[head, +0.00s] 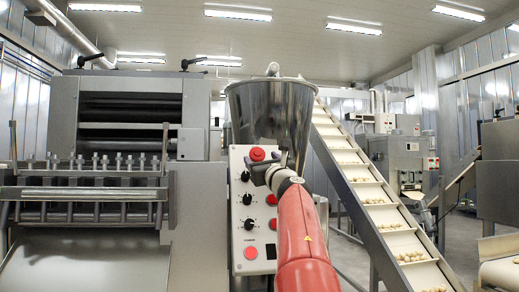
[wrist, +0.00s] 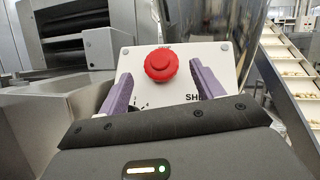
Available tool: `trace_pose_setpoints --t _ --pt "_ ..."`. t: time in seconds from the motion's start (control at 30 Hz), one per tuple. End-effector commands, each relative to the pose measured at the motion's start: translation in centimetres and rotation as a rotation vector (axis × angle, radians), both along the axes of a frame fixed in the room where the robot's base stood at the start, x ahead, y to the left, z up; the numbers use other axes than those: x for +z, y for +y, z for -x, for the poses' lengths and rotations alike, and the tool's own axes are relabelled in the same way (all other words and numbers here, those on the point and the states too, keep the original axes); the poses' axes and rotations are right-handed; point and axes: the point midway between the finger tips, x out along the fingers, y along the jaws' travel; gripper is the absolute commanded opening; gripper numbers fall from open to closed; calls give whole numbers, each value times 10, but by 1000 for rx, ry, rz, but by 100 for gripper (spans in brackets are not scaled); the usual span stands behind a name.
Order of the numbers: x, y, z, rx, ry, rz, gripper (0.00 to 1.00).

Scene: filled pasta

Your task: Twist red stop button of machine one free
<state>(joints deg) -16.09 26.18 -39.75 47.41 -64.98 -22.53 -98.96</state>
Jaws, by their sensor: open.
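The red stop button (head: 257,154) is a round mushroom head at the top of a light control panel (head: 239,236). In the wrist view the button (wrist: 161,64) is near the top centre of the panel (wrist: 205,50). My gripper (head: 264,172) is in front of the panel's upper part, just below and right of the button in the head view. In the wrist view my gripper (wrist: 158,74) is open, with one purple-grey finger on each side of the button. The fingers do not visibly touch it. My red arm hides the panel's right side.
Black knobs (head: 247,199) and lower red buttons (head: 251,252) are on the same panel. A steel hopper (head: 271,110) hangs right above. A grey roller machine (head: 125,130) stands left, and an inclined conveyor (head: 375,195) carrying pasta runs to the right.

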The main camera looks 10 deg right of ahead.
Motion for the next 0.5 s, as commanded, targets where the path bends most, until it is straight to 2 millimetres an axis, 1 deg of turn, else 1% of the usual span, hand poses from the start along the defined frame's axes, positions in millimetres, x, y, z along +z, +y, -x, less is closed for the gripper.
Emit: trace_pose_setpoints --t 0.03,0.2,0.5 --pt "7 1 -7 -2 2 2 66" --pt "11 3 -20 -1 0 -1 66" --pt "9 3 -23 0 0 -4 66"
